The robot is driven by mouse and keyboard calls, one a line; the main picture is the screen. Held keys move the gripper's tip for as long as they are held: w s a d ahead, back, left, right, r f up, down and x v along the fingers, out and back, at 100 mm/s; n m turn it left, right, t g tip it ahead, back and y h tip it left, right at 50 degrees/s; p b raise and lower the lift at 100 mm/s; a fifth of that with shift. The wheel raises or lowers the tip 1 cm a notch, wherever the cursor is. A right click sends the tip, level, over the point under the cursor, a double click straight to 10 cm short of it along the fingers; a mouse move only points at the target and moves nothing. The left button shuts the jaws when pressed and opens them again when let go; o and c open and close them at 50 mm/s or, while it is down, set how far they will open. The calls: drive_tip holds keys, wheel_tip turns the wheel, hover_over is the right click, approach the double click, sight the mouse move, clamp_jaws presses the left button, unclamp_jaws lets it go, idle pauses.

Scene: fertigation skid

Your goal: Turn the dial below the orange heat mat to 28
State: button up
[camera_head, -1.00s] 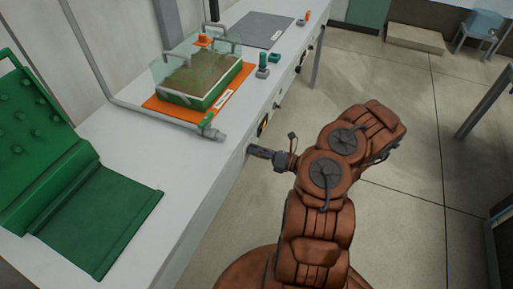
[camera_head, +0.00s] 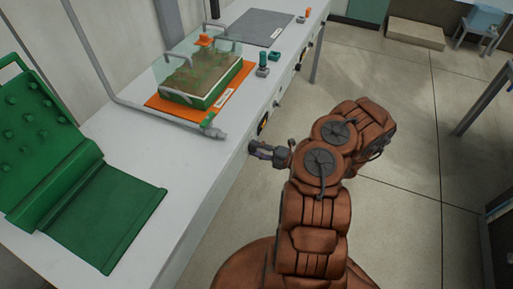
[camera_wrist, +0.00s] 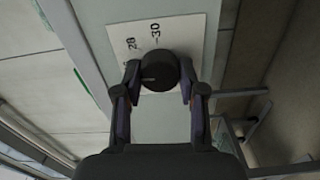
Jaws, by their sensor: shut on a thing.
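A black round dial (camera_wrist: 160,72) sits on a white scale plate (camera_wrist: 181,36) in the wrist view. The plate shows 28 and 30, and another number is partly hidden. A pale mark on the dial's face points to the left in the picture, short of a clear reading. My gripper (camera_wrist: 158,75) is shut on the dial, one finger on each side. In the head view my gripper (camera_head: 258,151) is at the bench's front face, and the dial it holds cannot be made out there. The orange heat mat (camera_head: 155,102) lies on the bench top, under a planted tray.
The green-rimmed tray (camera_head: 205,102) has a clear cover. A grey pipe with a valve (camera_head: 212,130) runs beside the mat. A dark round fitting with yellow (camera_head: 263,122) is on the bench front near my gripper.

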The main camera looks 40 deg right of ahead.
drive_tip(key=shift+m+p, duration=0.5)
drive_tip(key=shift+m, duration=3.4)
drive_tip(key=shift+d, duration=0.1)
drive_tip(key=o, duration=1.2)
drive_tip(key=shift+c, duration=0.2)
drive_tip(key=v, duration=1.2)
